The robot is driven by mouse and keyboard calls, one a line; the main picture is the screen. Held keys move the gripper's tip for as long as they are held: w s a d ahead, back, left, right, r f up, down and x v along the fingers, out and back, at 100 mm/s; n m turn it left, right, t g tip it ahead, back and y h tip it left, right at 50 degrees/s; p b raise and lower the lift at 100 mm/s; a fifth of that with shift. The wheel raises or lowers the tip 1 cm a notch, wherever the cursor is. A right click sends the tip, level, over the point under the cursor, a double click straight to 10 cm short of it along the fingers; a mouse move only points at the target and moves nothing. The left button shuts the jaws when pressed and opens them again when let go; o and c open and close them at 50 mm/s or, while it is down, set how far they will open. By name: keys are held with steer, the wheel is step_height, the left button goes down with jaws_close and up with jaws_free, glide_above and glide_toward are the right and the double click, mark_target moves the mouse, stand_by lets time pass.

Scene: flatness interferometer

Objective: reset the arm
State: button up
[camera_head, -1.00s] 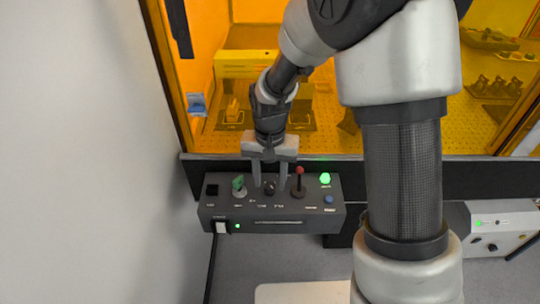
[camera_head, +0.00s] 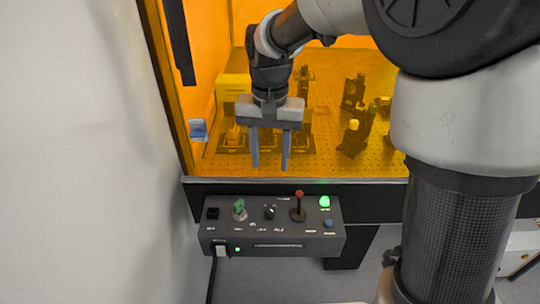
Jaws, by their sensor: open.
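My gripper (camera_head: 270,164) hangs fingers down above and behind the control box, in front of the orange enclosure window. Its two fingers are apart with nothing between them. The dark grey control box (camera_head: 290,239) sits below, clear of the fingertips. On its top are a green key-like switch (camera_head: 239,209), a black knob (camera_head: 270,212), a red-tipped lever (camera_head: 299,207), a lit green light (camera_head: 324,201) and a blue button (camera_head: 328,223).
The orange enclosure (camera_head: 335,110) holds optical parts on a perforated plate. A dark ledge (camera_head: 370,200) runs under its window. A pale wall (camera_head: 90,150) stands at left. My arm covers much of the right side. A white unit (camera_head: 520,245) shows partly at lower right.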

stand_by(0.3)
steer(key=s+d+r+n+t+p, duration=0.2)
steer(key=s+d+r+t+p, duration=0.3)
steer(key=s+d+r, duration=0.7)
steer(key=s+r, duration=0.2)
steer(key=s, duration=0.3)
steer(key=shift+d+r+t+p, duration=0.3)
steer(key=shift+r+p, duration=0.05)
